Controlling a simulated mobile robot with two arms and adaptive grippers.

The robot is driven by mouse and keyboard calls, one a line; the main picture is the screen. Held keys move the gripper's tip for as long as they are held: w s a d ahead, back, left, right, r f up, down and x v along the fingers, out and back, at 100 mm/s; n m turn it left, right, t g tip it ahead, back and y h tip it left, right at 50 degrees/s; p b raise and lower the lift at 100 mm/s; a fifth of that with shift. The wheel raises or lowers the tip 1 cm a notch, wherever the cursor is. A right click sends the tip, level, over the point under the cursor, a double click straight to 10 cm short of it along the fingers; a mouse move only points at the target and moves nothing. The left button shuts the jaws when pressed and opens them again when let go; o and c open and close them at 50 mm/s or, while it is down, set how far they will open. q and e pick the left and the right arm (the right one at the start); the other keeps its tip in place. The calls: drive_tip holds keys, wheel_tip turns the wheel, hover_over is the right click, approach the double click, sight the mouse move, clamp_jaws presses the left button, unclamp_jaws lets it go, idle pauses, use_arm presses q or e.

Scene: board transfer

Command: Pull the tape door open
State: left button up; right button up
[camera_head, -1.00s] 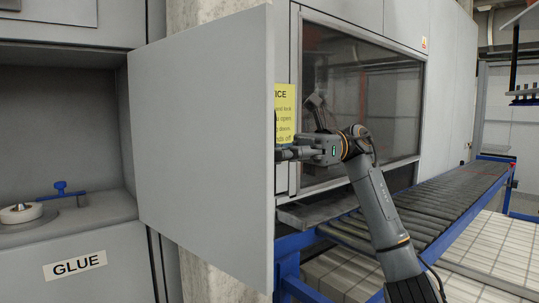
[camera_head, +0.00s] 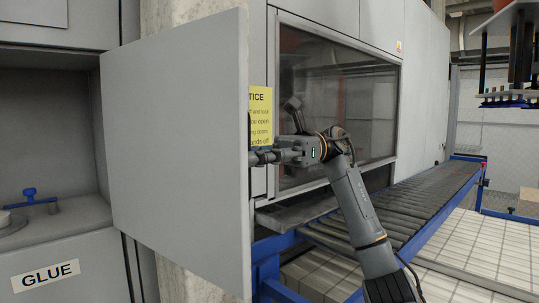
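The tape door (camera_head: 175,150) is a large flat grey panel in the left half of the head view. It stands swung open, with the compartment (camera_head: 50,135) to its left exposed. My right gripper (camera_head: 258,157) is at the door's right edge, and its fingertips are partly hidden behind that edge. I cannot tell whether the fingers are shut on it. My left gripper is not in view.
A GLUE label (camera_head: 45,276) is on the cabinet below the compartment. A blue handle (camera_head: 32,198) sits inside. A yellow notice (camera_head: 261,118) is partly covered by the door. A roller conveyor (camera_head: 400,210) runs to the right, beside a windowed machine (camera_head: 345,90).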

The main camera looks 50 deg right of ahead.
drive_tip(key=s+d, duration=0.1)
drive_tip(key=d, duration=1)
drive_tip(key=shift+d, duration=0.1)
